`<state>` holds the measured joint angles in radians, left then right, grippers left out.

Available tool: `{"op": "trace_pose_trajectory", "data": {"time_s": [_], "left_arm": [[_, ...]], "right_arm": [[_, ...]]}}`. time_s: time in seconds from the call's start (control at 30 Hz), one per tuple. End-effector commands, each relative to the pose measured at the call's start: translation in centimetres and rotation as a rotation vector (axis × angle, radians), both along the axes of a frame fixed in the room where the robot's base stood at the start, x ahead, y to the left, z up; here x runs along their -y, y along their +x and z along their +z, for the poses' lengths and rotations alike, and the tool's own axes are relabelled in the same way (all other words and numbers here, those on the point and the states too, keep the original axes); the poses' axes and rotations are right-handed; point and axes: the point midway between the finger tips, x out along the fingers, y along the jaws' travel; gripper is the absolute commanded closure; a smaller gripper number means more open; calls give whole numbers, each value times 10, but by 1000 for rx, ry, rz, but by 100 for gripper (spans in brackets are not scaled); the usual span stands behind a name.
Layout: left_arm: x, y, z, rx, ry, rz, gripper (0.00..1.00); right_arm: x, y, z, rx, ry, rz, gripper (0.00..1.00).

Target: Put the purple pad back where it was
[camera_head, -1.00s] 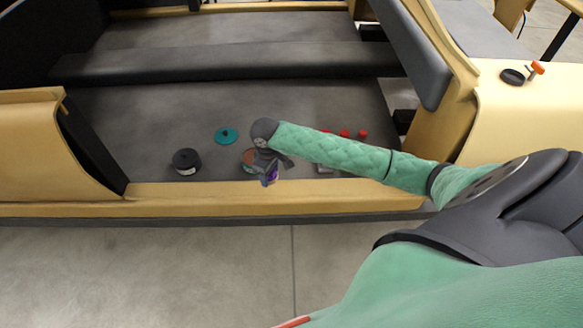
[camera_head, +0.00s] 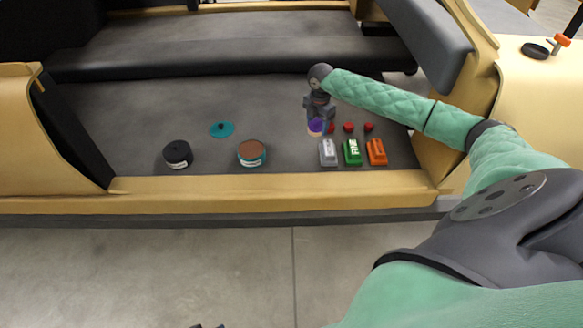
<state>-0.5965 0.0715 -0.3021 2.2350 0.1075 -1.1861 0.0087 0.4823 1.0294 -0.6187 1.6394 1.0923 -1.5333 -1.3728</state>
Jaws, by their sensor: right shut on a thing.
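My right gripper (camera_head: 318,112) points down over the dark floor of the shell, behind the grey block. It is shut on the purple pad (camera_head: 315,125), a small round piece at its fingertips. A pale edge shows just under the pad; I cannot tell whether the pad touches it or the floor. A teal tin with a brown top (camera_head: 252,148) stands open to view on the left of the gripper. My left gripper does not show clearly.
A black tin (camera_head: 178,153) and a teal disc (camera_head: 222,129) are at the left. Grey (camera_head: 328,152), green (camera_head: 352,152) and orange (camera_head: 377,152) blocks stand in front of red pieces (camera_head: 348,127). The tan front ledge (camera_head: 250,190) borders the floor.

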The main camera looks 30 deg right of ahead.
Motion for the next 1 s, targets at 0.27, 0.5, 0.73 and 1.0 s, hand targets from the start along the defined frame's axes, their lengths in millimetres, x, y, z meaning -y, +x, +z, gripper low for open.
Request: {"op": "trace_pose_trajectory", "data": {"time_s": [0.27, 0.5, 0.73, 1.0], "left_arm": [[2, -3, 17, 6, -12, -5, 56], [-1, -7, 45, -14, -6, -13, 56], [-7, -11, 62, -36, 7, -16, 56], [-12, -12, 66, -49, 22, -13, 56]], "right_arm": [[6, 4, -4, -1, 0, 73, 66], [-37, 5, -28, -2, 2, 73, 66], [-79, 7, -53, -2, 2, 72, 66], [-101, 8, -68, -1, 0, 69, 66]]}}
